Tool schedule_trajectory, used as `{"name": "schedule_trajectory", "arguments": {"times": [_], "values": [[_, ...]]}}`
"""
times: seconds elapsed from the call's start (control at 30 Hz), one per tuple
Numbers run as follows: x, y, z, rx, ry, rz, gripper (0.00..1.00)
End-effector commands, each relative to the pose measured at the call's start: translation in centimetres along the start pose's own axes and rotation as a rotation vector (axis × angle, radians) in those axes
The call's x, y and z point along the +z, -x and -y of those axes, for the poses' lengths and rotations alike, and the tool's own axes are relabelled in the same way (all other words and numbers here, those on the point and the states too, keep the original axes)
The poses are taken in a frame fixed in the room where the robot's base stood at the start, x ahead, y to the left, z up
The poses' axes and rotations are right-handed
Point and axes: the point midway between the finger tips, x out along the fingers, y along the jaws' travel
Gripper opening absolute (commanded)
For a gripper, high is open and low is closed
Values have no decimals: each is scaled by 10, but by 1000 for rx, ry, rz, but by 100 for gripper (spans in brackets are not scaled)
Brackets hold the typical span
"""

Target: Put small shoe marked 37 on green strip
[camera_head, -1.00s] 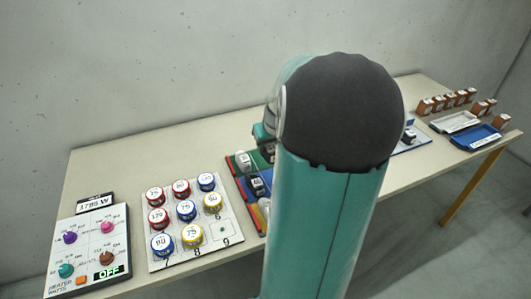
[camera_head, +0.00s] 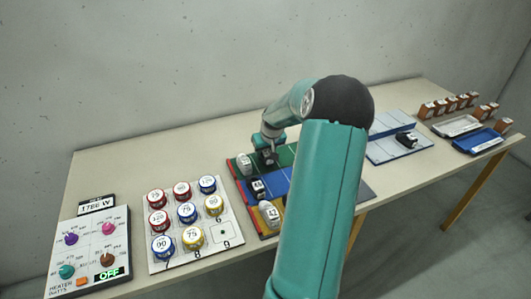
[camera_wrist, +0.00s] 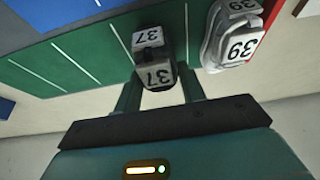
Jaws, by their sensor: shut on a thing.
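My gripper (camera_wrist: 160,92) is shut on a small dark and pale-grey shoe marked 37 (camera_wrist: 157,73), with one finger on each side of it. The shoe is over the green strip (camera_wrist: 90,60); I cannot tell whether it touches. In the head view my gripper (camera_head: 268,153) is at the left part of the green strip (camera_head: 287,152). A white shoe marked 39 (camera_wrist: 230,40) stands right of the held shoe in the wrist view, close to a red edge.
In the head view the blue strip (camera_head: 277,181) bears a dark shoe (camera_head: 256,187), and a pale shoe (camera_head: 268,212) stands nearer. Numbered round tins (camera_head: 186,212) stand on a panel to the left. A dark shoe (camera_head: 406,140) sits on a pale-blue board at right.

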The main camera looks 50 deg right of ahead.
Motion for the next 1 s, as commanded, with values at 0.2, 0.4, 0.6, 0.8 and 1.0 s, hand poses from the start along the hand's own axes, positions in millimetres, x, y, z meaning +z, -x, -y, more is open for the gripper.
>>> {"name": "schedule_trajectory", "arguments": {"times": [0.2,0.4,0.6,0.8,1.0], "values": [[4,-9,0,0,1,-1,17],[5,-12,0,0,1,0,17],[6,-12,0,0,0,0,62],[6,-12,0,0,1,0,62],[4,-1,0,1,1,-1,62]]}}
